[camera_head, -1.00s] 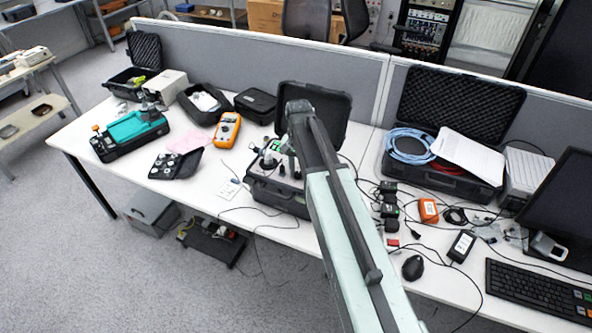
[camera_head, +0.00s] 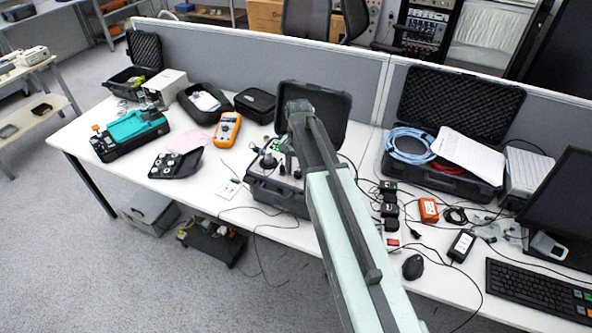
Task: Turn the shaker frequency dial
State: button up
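The shaker unit is a black open case (camera_head: 277,196) on the white desk near the middle. Its light panel shows a small green display (camera_head: 284,149) and dark knobs, with a black knob (camera_head: 268,161) at the left. I cannot tell which knob is the frequency dial. My arm reaches in from the bottom right and covers the right part of the panel. My gripper (camera_head: 287,162) is over the panel, partly behind my arm, close to the knobs. Its fingers are too small and hidden to tell open from shut, or whether they touch a knob.
Left of the case are an orange multimeter (camera_head: 227,130), a black tray with discs (camera_head: 176,163) and a teal device (camera_head: 136,127). An open case with cables (camera_head: 440,180), a mouse (camera_head: 413,267) and a keyboard (camera_head: 538,291) lie to the right. The case's raised lid (camera_head: 328,111) stands behind my arm.

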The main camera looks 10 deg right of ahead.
aim_at(298, 173)
jog(key=shift+r, duration=0.15)
notch_tip(298, 173, up, 8)
jog(key=p, duration=0.8)
jog(key=shift+f, duration=0.2)
jog(key=shift+f+b, duration=0.45)
jog(key=shift+n, duration=0.8)
jog(key=s, duration=0.3)
jog(key=s+f+b, duration=0.1)
jog(key=s, duration=0.2)
jog(key=s+f+b, duration=0.1)
jog(key=s, duration=0.1)
jog(key=shift+s+a+f, duration=0.15)
jog(key=shift+s+a, duration=0.2)
jog(key=shift+s, duration=0.05)
jog(key=s+n, duration=0.5)
jog(key=s, duration=0.1)
